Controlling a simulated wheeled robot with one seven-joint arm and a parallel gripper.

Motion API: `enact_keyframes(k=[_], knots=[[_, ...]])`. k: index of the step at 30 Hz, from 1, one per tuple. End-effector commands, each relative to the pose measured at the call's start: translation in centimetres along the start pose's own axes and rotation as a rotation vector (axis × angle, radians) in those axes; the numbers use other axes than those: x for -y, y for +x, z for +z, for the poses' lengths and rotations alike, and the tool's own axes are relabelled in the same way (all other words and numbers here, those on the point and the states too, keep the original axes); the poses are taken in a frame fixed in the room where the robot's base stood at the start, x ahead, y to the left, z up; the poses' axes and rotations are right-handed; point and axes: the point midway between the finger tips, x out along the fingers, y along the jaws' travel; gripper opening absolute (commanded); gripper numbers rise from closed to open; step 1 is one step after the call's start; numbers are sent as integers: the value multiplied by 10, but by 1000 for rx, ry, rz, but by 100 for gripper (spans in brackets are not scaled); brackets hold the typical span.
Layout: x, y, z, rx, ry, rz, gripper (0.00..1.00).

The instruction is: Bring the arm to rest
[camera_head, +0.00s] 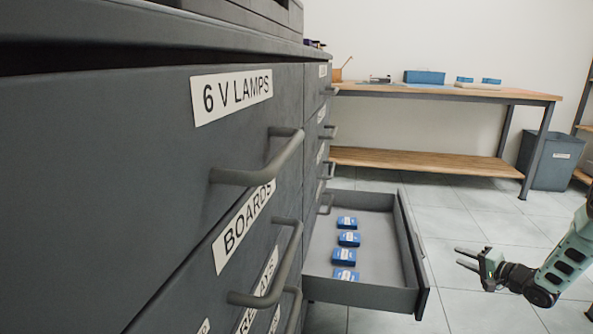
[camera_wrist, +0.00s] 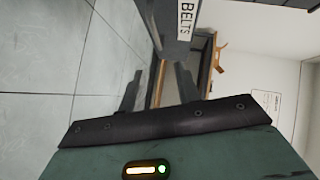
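My gripper (camera_head: 467,259) is at the right of the head view, in the air to the right of an open drawer's front. Its two fingers are apart with nothing between them. In the wrist view my gripper (camera_wrist: 158,85) also shows with its fingers spread and empty. My green arm comes in from the right edge of the head view.
The open drawer (camera_head: 358,293) holds several small blue boxes (camera_head: 344,256). Grey drawer cabinets with bar handles fill the left. A workbench (camera_head: 440,92) and a grey bin (camera_head: 551,159) stand behind. Tiled floor right of the drawer is clear.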

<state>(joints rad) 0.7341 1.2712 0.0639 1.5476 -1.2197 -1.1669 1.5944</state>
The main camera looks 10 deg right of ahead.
Motion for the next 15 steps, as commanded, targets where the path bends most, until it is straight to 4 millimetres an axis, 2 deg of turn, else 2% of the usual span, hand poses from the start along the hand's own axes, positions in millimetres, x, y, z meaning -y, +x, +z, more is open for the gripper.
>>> enact_keyframes(k=[1,7,11,15], knots=[[20,9,-2,-11,-60,39,33],[84,25,6,-53,-323,286,33],[123,18,26,-36,-469,450,33],[161,-4,62,27,-601,616,33]])
